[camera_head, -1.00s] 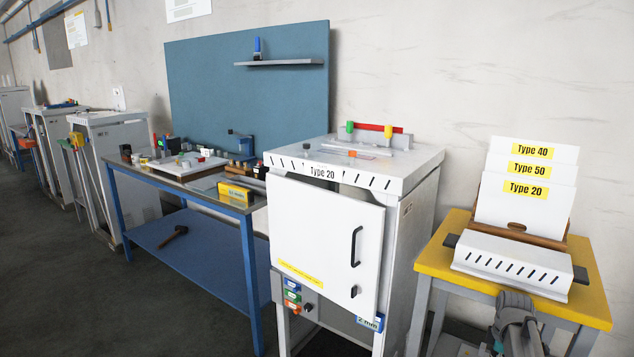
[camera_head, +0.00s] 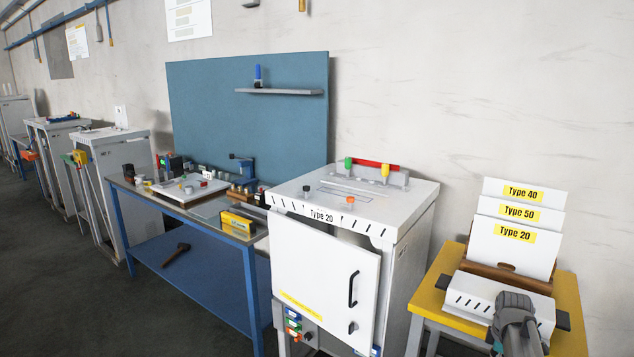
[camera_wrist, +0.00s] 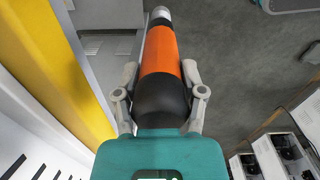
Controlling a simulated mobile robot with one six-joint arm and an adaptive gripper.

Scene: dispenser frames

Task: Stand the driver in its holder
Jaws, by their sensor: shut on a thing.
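In the wrist view, the driver (camera_wrist: 162,55) is a thick orange and black tool with a pale metal tip pointing away from the camera. My gripper (camera_wrist: 161,93) has its grey fingers closed on both sides of the driver's black lower part. The driver is held in the air with grey floor beyond it. In the head view, part of my arm (camera_head: 514,318) shows at the lower right, in front of the slotted white box; the driver is not visible there. I cannot tell which thing is the driver's holder.
A yellow-topped table (camera_head: 569,305) carries a slotted white box (camera_head: 478,298) and labelled white panels (camera_head: 507,248). A white Type 20 cabinet (camera_head: 325,270) stands beside it, with a red bar (camera_head: 375,163) on top. A cluttered blue workbench (camera_head: 200,262) stands left. Floor is clear front left.

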